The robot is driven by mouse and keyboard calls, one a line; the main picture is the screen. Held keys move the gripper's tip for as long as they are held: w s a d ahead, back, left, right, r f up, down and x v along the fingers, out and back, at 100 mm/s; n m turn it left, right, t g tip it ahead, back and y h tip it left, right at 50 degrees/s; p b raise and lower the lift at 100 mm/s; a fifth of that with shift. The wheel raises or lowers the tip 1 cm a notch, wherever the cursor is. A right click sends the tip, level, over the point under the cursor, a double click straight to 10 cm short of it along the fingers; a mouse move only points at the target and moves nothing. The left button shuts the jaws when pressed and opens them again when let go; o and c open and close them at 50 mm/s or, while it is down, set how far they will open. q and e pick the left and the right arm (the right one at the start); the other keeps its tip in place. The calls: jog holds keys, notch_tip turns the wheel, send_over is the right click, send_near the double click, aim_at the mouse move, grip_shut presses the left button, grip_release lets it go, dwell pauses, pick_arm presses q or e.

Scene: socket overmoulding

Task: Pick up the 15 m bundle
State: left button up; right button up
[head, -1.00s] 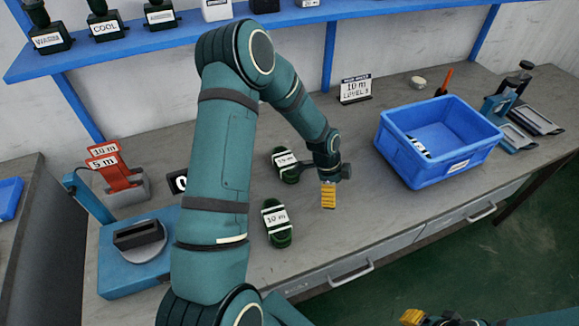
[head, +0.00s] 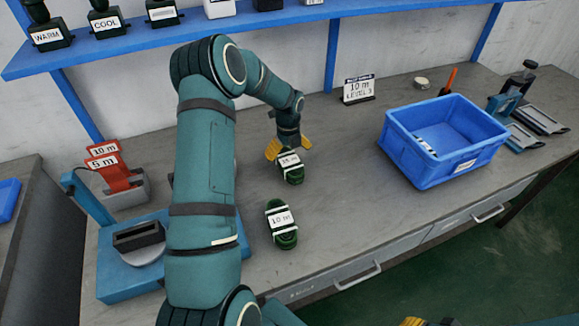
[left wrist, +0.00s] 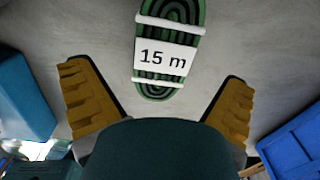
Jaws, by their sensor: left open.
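The 15 m bundle (head: 290,168) is a dark green coil with white bands and a white label, lying on the grey bench. In the left wrist view, the bundle (left wrist: 167,58) lies at the top centre and its label reads "15 m". My left gripper (head: 289,148) is open and empty, just behind the bundle in the head view. In the left wrist view, its yellow fingers (left wrist: 158,98) are spread, with the bundle ahead of and between them. The tip of my right gripper (head: 413,321) barely shows at the bottom edge.
A similar 10 m bundle (head: 282,222) lies nearer the bench front. A blue bin (head: 398,160) stands to the right with a labelled item inside. A blue scale (head: 118,283) and red label holders (head: 113,170) are at left.

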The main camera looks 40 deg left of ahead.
aim_at(289, 160)
pick_arm(q)
jog(key=shift+w+f+b, duration=0.15)
jog(key=shift+f+b, duration=0.2)
jog(key=shift+f, duration=1.3)
jog(key=shift+w+f+b, duration=0.1)
jog(key=shift+f+b, duration=0.2)
jog(key=shift+f, duration=1.3)
jog(key=c, duration=1.2)
jog(key=shift+r, duration=0.1)
